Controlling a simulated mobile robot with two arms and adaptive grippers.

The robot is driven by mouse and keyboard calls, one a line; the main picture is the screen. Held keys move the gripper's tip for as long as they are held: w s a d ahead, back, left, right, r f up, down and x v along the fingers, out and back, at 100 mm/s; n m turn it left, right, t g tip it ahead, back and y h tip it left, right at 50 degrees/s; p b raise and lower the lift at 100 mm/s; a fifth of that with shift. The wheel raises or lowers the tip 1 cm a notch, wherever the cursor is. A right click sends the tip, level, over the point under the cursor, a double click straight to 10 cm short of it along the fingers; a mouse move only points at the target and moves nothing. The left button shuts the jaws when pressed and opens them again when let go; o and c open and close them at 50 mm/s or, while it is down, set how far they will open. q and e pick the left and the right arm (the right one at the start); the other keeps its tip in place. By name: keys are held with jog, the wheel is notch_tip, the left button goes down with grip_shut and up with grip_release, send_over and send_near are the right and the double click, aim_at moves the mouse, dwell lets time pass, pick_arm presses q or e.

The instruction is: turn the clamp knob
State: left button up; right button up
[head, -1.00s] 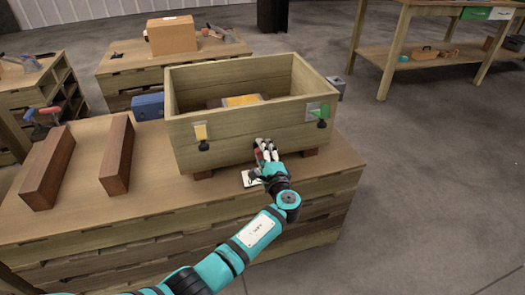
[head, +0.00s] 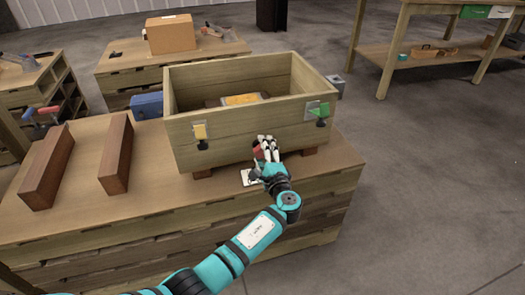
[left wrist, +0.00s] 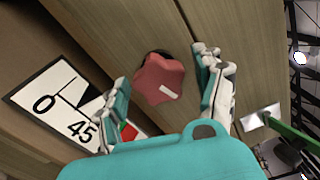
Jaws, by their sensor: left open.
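The clamp knob (left wrist: 160,79) is a red, lobed knob with a white mark, on the front of a wooden box (head: 240,145). In the left wrist view it sits between the two fingers of my left gripper (left wrist: 165,90), which is open and not touching it as far as I can tell. In the head view my left gripper (head: 266,150) is at the box's lower front and hides most of the knob. My right gripper is not in view.
The box stands on wooden blocks on a workbench (head: 110,215). Two brown beams (head: 116,155) lie to the left. A blue block (head: 147,105) is behind. Floor is clear at right.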

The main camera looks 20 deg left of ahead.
pick_arm(q)
jog(key=v, duration=1.1)
jog(key=shift+s, duration=0.15)
jog(key=shift+d, duration=0.15)
dwell(0.4)
